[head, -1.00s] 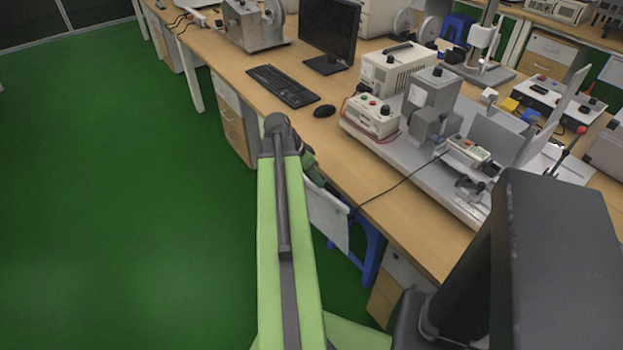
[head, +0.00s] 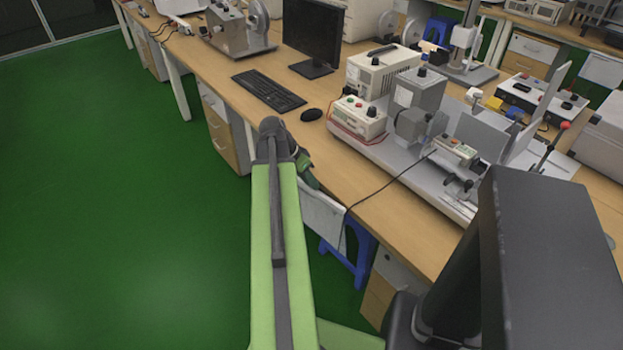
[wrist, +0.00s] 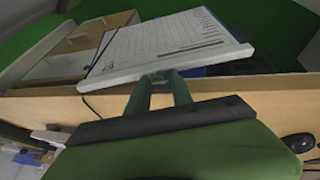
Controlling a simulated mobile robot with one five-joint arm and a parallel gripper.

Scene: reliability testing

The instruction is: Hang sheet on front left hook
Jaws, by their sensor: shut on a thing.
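The sheet (head: 322,217) is a flat white panel at the front edge of the long desk in the head view. In the wrist view the sheet (wrist: 165,45) shows printed lines and a table, with a thick pale edge toward me. My gripper (wrist: 162,80) is shut on the middle of that edge. In the head view my green gripper (head: 306,172) is partly hidden behind my arm. The sheet's far part hangs out past the desk edge over the floor side. I cannot make out the front left hook in either view.
The wooden desk (head: 385,220) carries a keyboard (head: 268,90), a mouse (head: 311,114) and test machines (head: 415,115). A thin black cable (head: 385,187) runs over the desk edge near the sheet. A blue stool (head: 350,255) stands below. The green floor (head: 110,200) at left is clear.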

